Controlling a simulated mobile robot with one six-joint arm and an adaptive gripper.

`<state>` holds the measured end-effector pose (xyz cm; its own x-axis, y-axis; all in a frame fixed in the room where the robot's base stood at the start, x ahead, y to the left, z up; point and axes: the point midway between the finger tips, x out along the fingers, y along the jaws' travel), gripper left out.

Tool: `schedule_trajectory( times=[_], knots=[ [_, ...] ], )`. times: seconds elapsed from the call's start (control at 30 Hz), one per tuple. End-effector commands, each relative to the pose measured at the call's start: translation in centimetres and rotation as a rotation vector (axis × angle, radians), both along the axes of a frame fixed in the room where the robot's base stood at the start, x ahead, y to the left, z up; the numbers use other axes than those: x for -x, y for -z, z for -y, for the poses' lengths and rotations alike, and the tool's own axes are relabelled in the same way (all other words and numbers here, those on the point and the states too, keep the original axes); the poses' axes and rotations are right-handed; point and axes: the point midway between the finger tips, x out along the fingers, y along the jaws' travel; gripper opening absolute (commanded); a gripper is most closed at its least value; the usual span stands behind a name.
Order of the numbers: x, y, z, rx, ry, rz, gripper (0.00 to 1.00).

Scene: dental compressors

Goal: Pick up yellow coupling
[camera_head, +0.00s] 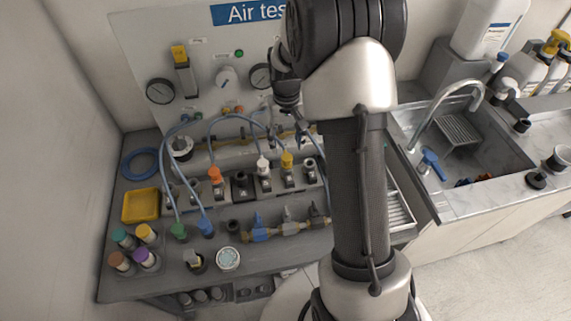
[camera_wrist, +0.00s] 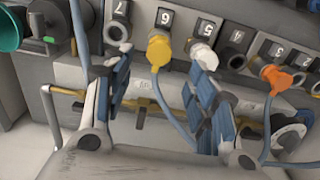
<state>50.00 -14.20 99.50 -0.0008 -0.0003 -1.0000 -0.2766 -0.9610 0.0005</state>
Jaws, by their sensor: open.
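The yellow coupling (camera_wrist: 158,50) sits at the socket by label 6 in the wrist view, with a blue hose running from it. In the head view it shows on the row of sockets (camera_head: 287,159), right of the white coupling (camera_head: 262,163). My gripper (camera_wrist: 160,58) is open and empty, its two blue-padded fingers apart, one on each side of the yellow coupling in the picture. I cannot tell how far the fingertips are from it in depth. In the head view my gripper (camera_head: 289,132) is above and behind the row, partly hidden by my arm.
The white coupling (camera_wrist: 204,54) is close to the right finger. An orange coupling (camera_wrist: 275,78) is further right. A brass pipe (camera_wrist: 145,103) passes behind the fingers. Blue hoses loop over the bench. A yellow tray (camera_head: 141,205) and the sink (camera_head: 465,150) are well aside.

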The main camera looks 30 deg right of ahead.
Motion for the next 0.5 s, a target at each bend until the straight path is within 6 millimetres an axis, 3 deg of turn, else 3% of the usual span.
schedule_trajectory(
  times=[0.03, 0.13, 0.5],
  knots=[
    [0.1, 1.4, 0.0, -0.001, 0.000, -0.003, 0.53],
    [0.1, 3.0, 0.0, -0.001, 0.000, -0.003, 0.53],
    [0.1, 5.6, 0.0, 0.000, 0.000, -0.001, 0.53]
  ],
)
